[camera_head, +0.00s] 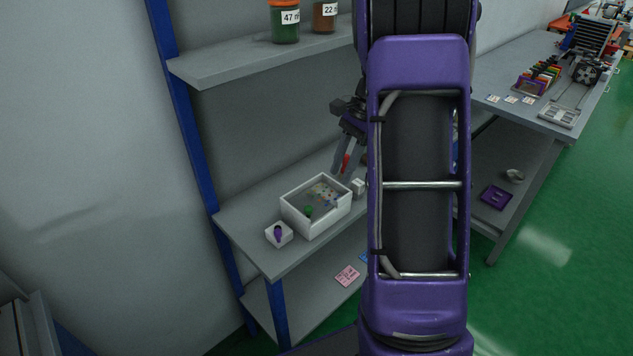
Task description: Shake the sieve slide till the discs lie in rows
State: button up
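A white open-topped box (324,224), which looks like the sieve slide's housing, sits on the grey middle shelf. Inside it lie several small discs (323,192) in pale, brown and blue tones, too small to tell whether they form rows. A green round piece (308,211) is at the box's near left inside. My gripper (345,167) points down just behind the box's far right side, partly hidden by my purple arm link. A small red piece (346,161) shows at its fingers. I cannot tell whether the fingers grip it.
A white block with a purple knob (279,235) stands left of the box; a small white block (358,188) stands right. An upper shelf (225,66) with jars overhangs the back. A blue post (181,105) bounds the left. A workbench (520,75) is at right.

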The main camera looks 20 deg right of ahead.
aim_at(297, 204)
jog(key=shift+o, duration=1.1)
jog(key=s+a+f+m+t+y+b, duration=0.1)
jog(key=s+f+m+t+y, duration=0.2)
jog(key=s+f+y, duration=0.4)
jog(key=shift+s+a+f+m+y+b, duration=0.35)
jog(key=shift+f+m, duration=0.25)
jog(key=shift+f, duration=0.3)
jog(key=s+d+f+m+t+b, duration=0.1)
jog(key=s+d+m+t, duration=0.15)
jog(key=m+t, duration=0.65)
jog(key=w+a, duration=0.3)
jog(key=w, duration=0.1)
jog(key=w+a+n+t, duration=0.1)
jog(key=w+a, duration=0.3)
jog(key=w+a+n+t+b, duration=0.1)
jog(key=w+a, duration=0.3)
jog(key=w, duration=0.1)
jog(key=shift+f, duration=0.15)
jog(key=shift+c, duration=0.3)
grip_shut()
